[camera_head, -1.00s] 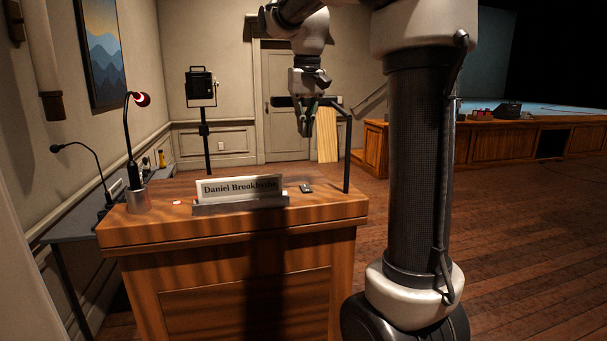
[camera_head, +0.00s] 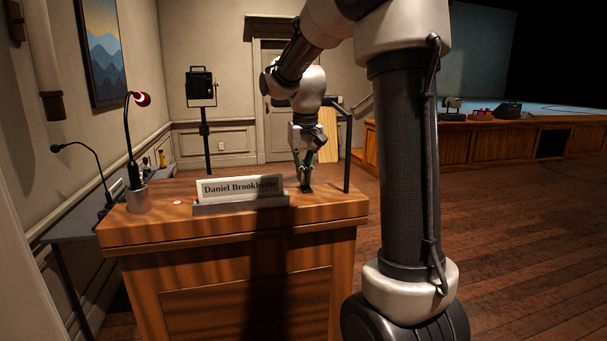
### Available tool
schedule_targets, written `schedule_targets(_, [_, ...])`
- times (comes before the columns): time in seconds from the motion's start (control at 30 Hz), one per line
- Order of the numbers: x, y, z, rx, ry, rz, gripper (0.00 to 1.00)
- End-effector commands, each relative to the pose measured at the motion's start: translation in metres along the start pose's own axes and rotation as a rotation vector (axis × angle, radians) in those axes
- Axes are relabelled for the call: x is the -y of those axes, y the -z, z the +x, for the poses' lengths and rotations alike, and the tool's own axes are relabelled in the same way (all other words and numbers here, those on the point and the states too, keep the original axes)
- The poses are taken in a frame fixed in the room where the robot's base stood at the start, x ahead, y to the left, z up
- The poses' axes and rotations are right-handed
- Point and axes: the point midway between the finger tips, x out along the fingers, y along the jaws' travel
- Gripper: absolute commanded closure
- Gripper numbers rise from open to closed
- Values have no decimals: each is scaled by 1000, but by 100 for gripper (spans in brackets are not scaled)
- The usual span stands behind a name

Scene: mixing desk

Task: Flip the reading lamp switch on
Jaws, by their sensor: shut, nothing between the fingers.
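The reading lamp (camera_head: 347,160) is a thin black post at the right end of the wooden desk, with its arm reaching left behind my arm. The small dark switch plate (camera_head: 307,190) lies on the desk top, left of the post and right of the name plate. My gripper (camera_head: 305,184) points down with its fingers shut and empty. Its fingertips are at the switch and cover most of it. I cannot tell whether they touch it or which way the switch is set.
The name plate (camera_head: 240,190) reading "Daniel Brookhythe" stands close left of my gripper. A red-ringed microphone (camera_head: 130,140) in a metal cup and a small red-and-white item (camera_head: 178,202) are further left. The desk top (camera_head: 330,207) is clear in front of the lamp post.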

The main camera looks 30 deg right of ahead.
Motion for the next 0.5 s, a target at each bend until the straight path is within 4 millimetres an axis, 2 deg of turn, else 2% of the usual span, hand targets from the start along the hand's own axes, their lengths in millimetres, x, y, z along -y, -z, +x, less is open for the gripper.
schedule_targets(0.5, [0, 1, 6, 1, 0, 0, 100])
